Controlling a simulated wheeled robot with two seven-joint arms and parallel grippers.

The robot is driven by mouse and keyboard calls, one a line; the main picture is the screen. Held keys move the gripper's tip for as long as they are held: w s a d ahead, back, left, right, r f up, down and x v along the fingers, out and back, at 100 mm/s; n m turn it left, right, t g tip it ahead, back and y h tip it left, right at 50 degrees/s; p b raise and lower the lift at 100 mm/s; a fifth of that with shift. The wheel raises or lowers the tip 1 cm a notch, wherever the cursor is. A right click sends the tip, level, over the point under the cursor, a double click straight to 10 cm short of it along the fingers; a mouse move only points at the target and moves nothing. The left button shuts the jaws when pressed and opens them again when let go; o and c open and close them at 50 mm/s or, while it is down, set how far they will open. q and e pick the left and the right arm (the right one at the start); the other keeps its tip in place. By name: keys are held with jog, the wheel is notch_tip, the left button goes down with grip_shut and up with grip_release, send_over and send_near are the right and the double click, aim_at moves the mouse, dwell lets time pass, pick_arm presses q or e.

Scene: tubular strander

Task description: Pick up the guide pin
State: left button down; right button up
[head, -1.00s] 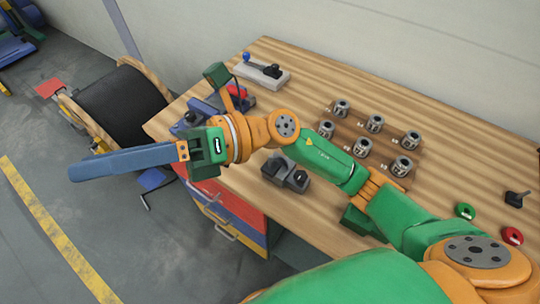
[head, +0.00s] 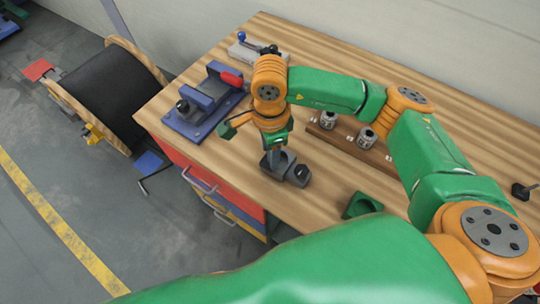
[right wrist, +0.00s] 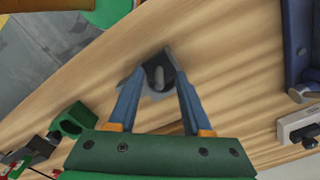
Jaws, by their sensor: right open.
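A small dark grey block (head: 297,175) stands on the wooden bench, near its front edge. In the right wrist view a pale, rounded pin-like piece (right wrist: 157,78) shows at the dark block (right wrist: 168,62), between my fingertips. I take it for the guide pin, but it is too small to be sure. My right gripper (head: 280,155) points down over the block. In the right wrist view its two blue fingers (right wrist: 157,88) are apart, one on each side of the pin-like piece. I cannot tell whether they touch it. My left gripper is not in view.
A blue vise-like fixture (head: 205,100) stands left of my right gripper. A green block (head: 362,205) is to the right. A brown board (head: 350,145) with metal collars (head: 367,137) lies behind, partly hidden by my arm. A white block with a lever (head: 250,52) stands at the back.

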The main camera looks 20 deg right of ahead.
grip_shut()
dwell(1.4)
